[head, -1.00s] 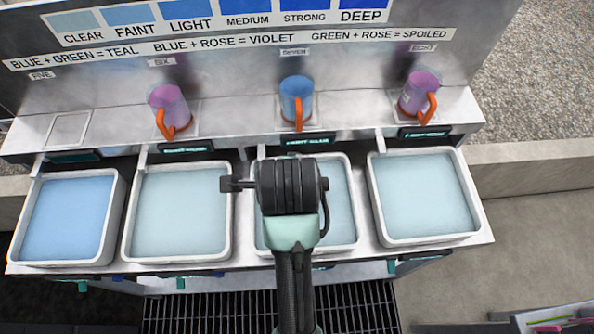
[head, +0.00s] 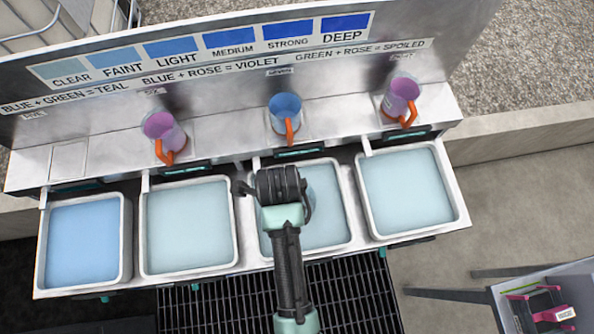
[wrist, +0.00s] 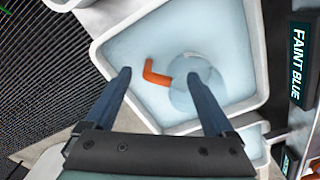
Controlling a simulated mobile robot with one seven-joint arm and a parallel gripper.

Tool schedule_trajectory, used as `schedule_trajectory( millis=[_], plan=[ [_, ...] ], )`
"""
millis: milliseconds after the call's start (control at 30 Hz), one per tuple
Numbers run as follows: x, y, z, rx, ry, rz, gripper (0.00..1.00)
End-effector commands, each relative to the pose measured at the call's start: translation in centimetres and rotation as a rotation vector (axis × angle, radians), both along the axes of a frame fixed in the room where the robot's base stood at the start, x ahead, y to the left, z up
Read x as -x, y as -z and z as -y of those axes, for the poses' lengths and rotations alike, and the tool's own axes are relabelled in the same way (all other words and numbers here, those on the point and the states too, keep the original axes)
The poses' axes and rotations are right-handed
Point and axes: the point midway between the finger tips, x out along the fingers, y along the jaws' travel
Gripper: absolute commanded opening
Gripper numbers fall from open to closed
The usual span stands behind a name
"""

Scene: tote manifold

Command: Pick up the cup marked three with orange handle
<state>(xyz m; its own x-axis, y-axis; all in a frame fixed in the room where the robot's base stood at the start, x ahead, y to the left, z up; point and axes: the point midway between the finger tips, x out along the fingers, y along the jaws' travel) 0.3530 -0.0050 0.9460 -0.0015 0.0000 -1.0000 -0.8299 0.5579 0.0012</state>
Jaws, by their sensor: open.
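A clear cup (wrist: 188,100) with an orange handle (wrist: 155,74) is in a tray of pale blue liquid in the wrist view. Its number mark cannot be read. My gripper (wrist: 158,77) is open and empty, its two fingers apart. In the wrist picture the handle shows between the fingers, and the right finger covers part of the cup. In the head view my gripper (head: 277,185) is over the third tray (head: 350,238) from the left and hides most of the cup.
Cups with orange handles stand on the shelf behind: a violet one (head: 158,126), a blue one (head: 284,104) and another violet one (head: 401,90). Other trays flank mine, including a bluer one (head: 128,240) at far left. A "FAINT BLUE" label (wrist: 299,62) is at right in the wrist view.

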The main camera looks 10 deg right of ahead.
Motion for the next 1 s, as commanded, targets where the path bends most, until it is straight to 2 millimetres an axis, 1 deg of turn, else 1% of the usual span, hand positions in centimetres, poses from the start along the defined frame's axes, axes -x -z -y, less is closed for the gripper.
schedule_trajectory(
  millis=[167,400,500,600,767,800,967,1000],
  plan=[
    [0.1,1.1,0.0,0.0,0.0,-0.001,0.89],
    [0.3,4.3,0.1,0.0,0.0,-0.001,0.89],
    [0.3,5.2,0.1,0.0,0.0,0.0,0.89],
    [0.3,5.5,0.1,0.0,0.0,0.001,0.89],
    [0.3,5.5,0.1,0.0,0.0,0.002,0.89],
    [0.3,5.5,0.1,0.0,0.0,0.002,0.87],
    [0.3,5.5,0.1,0.0,0.0,0.002,0.58],
    [0.3,5.5,0.1,0.0,0.0,0.001,0.51]
  ],
)
